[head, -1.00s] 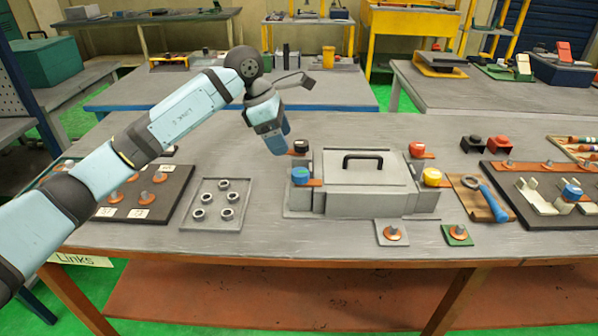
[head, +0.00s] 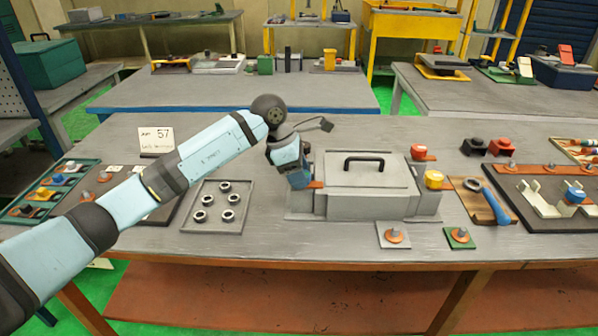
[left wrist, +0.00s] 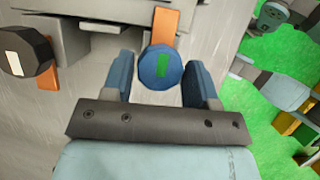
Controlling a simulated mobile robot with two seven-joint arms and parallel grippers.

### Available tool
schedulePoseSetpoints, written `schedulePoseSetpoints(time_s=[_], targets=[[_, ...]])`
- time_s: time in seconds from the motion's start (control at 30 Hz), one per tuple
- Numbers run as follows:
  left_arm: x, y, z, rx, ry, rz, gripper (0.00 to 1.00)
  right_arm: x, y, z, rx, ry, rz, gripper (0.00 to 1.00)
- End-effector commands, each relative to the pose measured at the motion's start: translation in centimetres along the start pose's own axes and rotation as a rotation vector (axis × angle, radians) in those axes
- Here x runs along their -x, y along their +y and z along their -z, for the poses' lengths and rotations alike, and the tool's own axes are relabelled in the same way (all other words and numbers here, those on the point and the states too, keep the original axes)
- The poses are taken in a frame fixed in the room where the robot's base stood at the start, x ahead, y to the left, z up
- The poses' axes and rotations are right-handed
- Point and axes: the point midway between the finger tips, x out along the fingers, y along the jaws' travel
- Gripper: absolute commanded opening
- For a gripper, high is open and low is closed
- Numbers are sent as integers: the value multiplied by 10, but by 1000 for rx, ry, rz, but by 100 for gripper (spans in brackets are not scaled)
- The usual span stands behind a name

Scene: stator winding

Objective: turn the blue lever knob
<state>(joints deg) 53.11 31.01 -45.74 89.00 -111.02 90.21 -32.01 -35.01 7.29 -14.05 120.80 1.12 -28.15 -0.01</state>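The blue lever knob (left wrist: 160,66) is round with a green mark on top and sits on an orange lever (left wrist: 163,27) at the side of the grey box (head: 370,205). In the head view my gripper hides the knob, and only the orange lever end (head: 316,184) shows. My left gripper (head: 299,180) points down over that left corner of the box. In the left wrist view its two blue fingers (left wrist: 160,84) are open, one on each side of the knob, with a narrow gap visible on the left. Contact on the right is unclear. My right gripper is not in view.
A black knob (left wrist: 26,52) on an orange lever is on the box's same side. Red (head: 418,152) and yellow (head: 433,180) knobs are on its right. A tray of nuts (head: 217,206) lies left, below my arm. A blue-handled tool (head: 495,207) lies right.

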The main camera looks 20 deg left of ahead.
Motion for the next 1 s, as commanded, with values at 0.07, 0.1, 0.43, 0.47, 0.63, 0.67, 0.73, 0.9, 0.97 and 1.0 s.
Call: schedulePoseSetpoints(time_s=[0.07,0.1,0.43,0.47,0.63,0.67,0.73,0.9,0.97,1.0], targets=[[0,0,0,0,0,0,35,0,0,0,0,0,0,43],[0,0,0,0,0,0,26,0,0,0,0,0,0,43],[0,0,0,26,0,-12,22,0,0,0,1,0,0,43],[0,0,0,35,0,-16,22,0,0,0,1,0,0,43],[1,-1,0,115,-1,-49,22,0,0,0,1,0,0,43],[1,-1,0,134,0,-57,22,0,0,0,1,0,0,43],[1,-1,0,183,1,-78,22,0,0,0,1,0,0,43],[1,-2,-1,325,0,-137,22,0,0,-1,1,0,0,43],[1,-2,-1,378,-1,-160,22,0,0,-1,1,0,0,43],[0,-3,-1,414,-1,-174,22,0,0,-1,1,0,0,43]])
